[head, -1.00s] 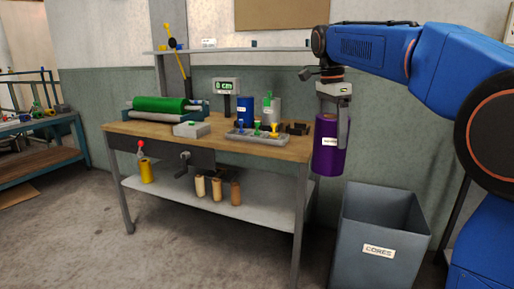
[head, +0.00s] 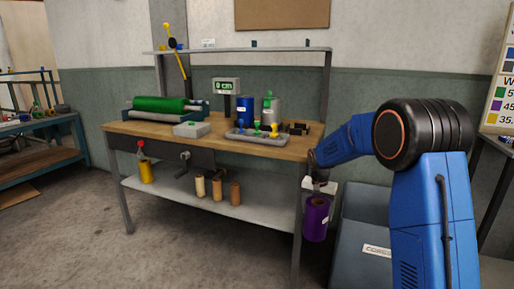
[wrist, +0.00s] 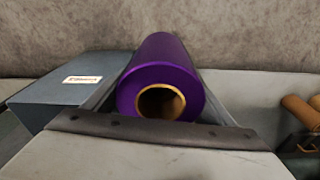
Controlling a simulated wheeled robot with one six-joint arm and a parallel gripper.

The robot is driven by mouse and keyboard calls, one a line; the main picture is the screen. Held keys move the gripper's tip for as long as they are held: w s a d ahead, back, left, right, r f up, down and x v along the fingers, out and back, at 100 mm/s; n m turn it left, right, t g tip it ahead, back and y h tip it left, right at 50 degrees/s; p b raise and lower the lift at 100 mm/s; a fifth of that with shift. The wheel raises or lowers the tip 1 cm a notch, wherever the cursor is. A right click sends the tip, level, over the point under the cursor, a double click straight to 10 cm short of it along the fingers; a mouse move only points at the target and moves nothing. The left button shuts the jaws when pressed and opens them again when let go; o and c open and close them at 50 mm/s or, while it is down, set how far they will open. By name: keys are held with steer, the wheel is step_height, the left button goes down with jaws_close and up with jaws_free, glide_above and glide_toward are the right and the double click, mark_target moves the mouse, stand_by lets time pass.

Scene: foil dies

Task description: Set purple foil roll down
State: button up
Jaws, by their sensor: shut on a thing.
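The purple foil roll (head: 316,222) hangs roughly upright beside the right front end of the workbench, near the height of its lower shelf (head: 265,208). My gripper (head: 319,196) is shut on it from above. In the wrist view the purple roll (wrist: 160,75) lies between my two dark fingers, its open cardboard core facing the camera. Part of the roll is behind my gripper. I cannot tell whether the roll touches the shelf or the bench leg.
A grey bin labelled CORES (head: 352,235) stands close to the right of the roll, partly behind my arm. The shelf's right part looks clear.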

steer(key=s+d+f+n, duration=0.1)
steer(key=d+f+n, duration=0.15)
steer(key=f, duration=0.85)
steer(key=s+d+f+n, duration=0.1)
steer(key=f+n, duration=0.2)
steer(key=f, duration=0.9)
steer(key=s+f, duration=0.7)
steer(key=f, duration=0.1)
steer(key=shift+d+f+y, duration=0.15)
steer(key=shift+y, duration=0.15)
steer(key=shift+n, duration=0.25)
